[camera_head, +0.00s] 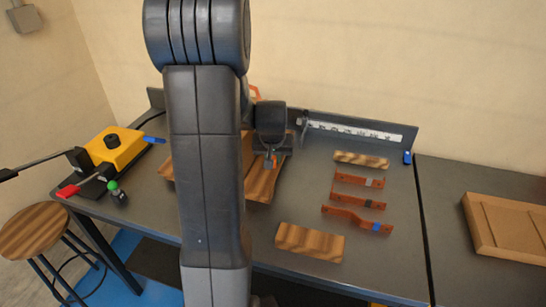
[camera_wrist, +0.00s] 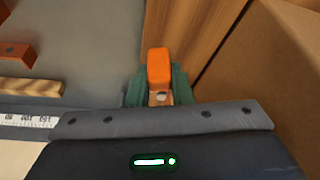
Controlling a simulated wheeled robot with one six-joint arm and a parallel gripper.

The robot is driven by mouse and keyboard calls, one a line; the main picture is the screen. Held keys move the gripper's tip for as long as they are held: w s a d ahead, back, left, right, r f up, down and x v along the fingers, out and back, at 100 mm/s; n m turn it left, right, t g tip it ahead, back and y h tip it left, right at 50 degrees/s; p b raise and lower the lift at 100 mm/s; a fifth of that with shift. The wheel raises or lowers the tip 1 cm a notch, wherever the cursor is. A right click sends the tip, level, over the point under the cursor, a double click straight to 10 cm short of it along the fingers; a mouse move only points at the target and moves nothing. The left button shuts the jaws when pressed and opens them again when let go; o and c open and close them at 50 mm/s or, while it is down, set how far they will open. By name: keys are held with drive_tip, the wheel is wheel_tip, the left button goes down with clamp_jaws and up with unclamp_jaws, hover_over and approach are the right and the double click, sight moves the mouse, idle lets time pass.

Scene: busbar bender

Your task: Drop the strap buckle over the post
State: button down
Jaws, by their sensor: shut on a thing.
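My gripper (camera_head: 270,161) points down over the wooden piece (camera_head: 263,184) in the middle of the bench. In the wrist view my gripper (camera_wrist: 159,95) has its greenish fingers closed on an orange piece (camera_wrist: 159,66), which seems to be the strap buckle. Its far end sticks out past the fingertips, over or near the edge of brown wood. How high it is above the wood I cannot tell. I cannot make out the post for certain in either view; my arm hides part of the bench in the head view.
A yellow bender (camera_head: 113,150) with a red-handled lever stands at the left. Bent copper bars (camera_head: 357,219) and wood blocks (camera_head: 310,241) lie to the right. A ruled fence (camera_head: 350,130) runs along the back. A wooden tray (camera_head: 508,229) is at far right. Bare bench shows between them.

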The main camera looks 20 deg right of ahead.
drive_tip(key=c, duration=1.2)
unclamp_jaws()
drive_tip(key=v, duration=1.4)
drive_tip(key=shift+d+f, duration=0.1)
drive_tip(key=shift+f, duration=0.05)
drive_tip(key=x, duration=1.3)
drive_tip(key=shift+w+f, duration=0.15)
drive_tip(key=shift+f, duration=0.05)
drive_tip(key=shift+r+p, duration=0.45)
drive_tip(key=shift+f, duration=0.15)
